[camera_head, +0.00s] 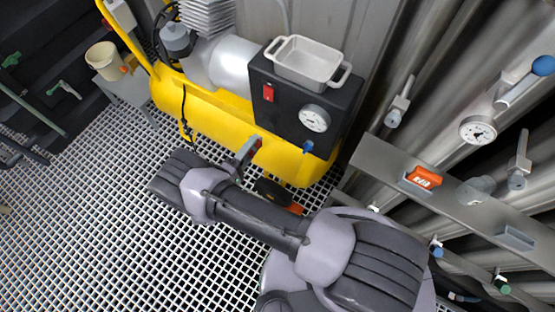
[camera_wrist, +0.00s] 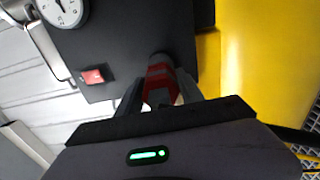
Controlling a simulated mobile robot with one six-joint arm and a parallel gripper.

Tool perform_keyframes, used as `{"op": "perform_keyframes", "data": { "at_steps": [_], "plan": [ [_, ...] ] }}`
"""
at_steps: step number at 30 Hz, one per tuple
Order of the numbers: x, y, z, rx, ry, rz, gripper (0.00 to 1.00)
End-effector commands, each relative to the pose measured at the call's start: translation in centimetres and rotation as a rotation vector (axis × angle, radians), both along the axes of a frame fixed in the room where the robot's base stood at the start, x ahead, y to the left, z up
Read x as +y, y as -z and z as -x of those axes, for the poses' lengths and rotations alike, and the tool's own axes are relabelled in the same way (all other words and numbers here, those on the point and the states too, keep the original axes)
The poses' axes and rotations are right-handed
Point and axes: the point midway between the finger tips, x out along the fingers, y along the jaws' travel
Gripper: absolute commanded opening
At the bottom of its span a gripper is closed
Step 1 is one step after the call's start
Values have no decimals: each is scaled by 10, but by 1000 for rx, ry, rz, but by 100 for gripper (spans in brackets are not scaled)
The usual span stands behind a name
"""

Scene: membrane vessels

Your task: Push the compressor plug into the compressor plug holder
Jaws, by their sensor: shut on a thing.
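The compressor has a yellow tank (camera_head: 205,112) and a black control box (camera_head: 287,103); the box also shows in the wrist view (camera_wrist: 120,40). My gripper (camera_wrist: 158,92) is shut on the compressor plug (camera_wrist: 158,76), a red and grey piece between its two fingers. The plug's grey end points toward the black box, close to its edge beside the yellow tank. I cannot tell whether it touches. In the head view my gripper (camera_head: 246,153) shows small and partly hidden below the box. I cannot make out the plug holder clearly.
A red switch (camera_head: 268,92) and a round gauge (camera_head: 313,118) sit on the box front. A white dish (camera_head: 303,63) stands on top. A black cable (camera_head: 184,112) hangs over the tank. A rail with valves (camera_head: 450,195) runs at right. Grating floor (camera_head: 90,200) is open at left.

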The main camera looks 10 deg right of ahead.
Motion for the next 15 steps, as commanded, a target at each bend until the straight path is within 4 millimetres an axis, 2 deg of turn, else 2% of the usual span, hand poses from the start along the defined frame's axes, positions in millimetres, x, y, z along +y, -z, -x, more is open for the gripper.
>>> {"op": "perform_keyframes", "data": {
  "at_steps": [3,15],
  "plan": [
    [1,-2,-7,-19,-9,-17,0],
    [-28,-1,-42,-15,-5,-14,0]
  ]
}}
